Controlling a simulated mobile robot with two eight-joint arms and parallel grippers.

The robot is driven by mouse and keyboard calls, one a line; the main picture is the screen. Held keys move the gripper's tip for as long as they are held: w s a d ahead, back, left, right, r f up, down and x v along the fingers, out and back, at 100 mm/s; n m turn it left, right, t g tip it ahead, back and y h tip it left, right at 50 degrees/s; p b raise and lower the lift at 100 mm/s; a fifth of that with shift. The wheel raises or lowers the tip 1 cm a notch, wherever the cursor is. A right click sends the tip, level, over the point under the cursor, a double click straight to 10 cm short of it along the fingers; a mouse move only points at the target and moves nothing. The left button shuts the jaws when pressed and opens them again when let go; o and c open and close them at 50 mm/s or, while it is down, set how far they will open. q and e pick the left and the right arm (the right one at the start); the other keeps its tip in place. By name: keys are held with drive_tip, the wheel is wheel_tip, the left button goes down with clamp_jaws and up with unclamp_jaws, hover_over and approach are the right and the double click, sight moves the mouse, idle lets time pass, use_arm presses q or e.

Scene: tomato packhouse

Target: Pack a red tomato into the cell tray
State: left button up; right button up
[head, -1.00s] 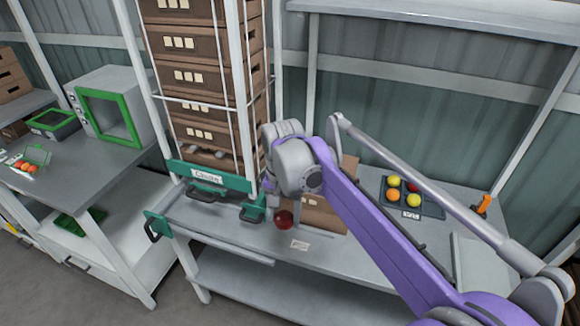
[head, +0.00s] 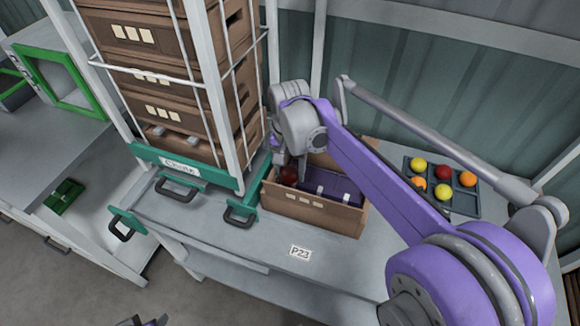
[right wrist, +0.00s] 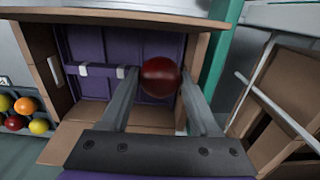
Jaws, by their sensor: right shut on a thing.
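My right gripper (head: 289,164) is shut on a dark red tomato (head: 288,175). In the right wrist view the tomato (right wrist: 160,77) sits between the two finger ends. The gripper points down at the left part of an open brown carton (head: 312,209), which has a purple insert (head: 334,184) with white tabs inside. I cannot tell whether the tomato touches the insert. A dark cell tray (head: 458,205) at the right holds several yellow, orange and red tomatoes; my right arm partly covers it.
A tall stack of brown crates (head: 158,80) in a white wire frame stands left of the carton, on a green base with black handles. A label reading P23 (head: 300,253) lies on the grey bench. The bench front is clear. A green-framed cabinet (head: 62,75) stands far left.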

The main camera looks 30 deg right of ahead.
drive_tip(key=shift+a+f+b, duration=0.15)
drive_tip(key=shift+f+b, duration=0.15)
drive_tip(key=shift+f, duration=0.65)
wheel_tip(320, 180, down, 4)
drive_tip(key=b, duration=0.3)
drive_tip(key=shift+f+b, duration=0.75)
drive_tip(key=shift+f, duration=0.55)
drive_tip(key=o, duration=1)
drive_tip(key=c, duration=0.3)
drive_tip(key=shift+c, duration=0.2)
